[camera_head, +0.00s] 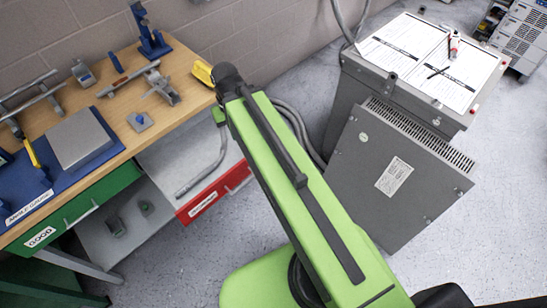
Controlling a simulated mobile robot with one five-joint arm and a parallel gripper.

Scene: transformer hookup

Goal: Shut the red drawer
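The red drawer (215,193) stands pulled out from under the right end of the wooden workbench. Its red front carries a white label, and its grey inside shows behind the front. A bent grey rod (203,168) lies over the drawer's inside. My green arm reaches up from the bottom of the view, with its black end joint (229,80) near the bench's right end. The arm passes just right of the red front; I cannot tell if they touch. I cannot make out my gripper's fingers or whether they are open or shut.
The wooden bench (165,125) bears a blue mat, a grey plate and several metal fixtures. A grey transformer cabinet (380,175) with papers on top stands right of my arm.

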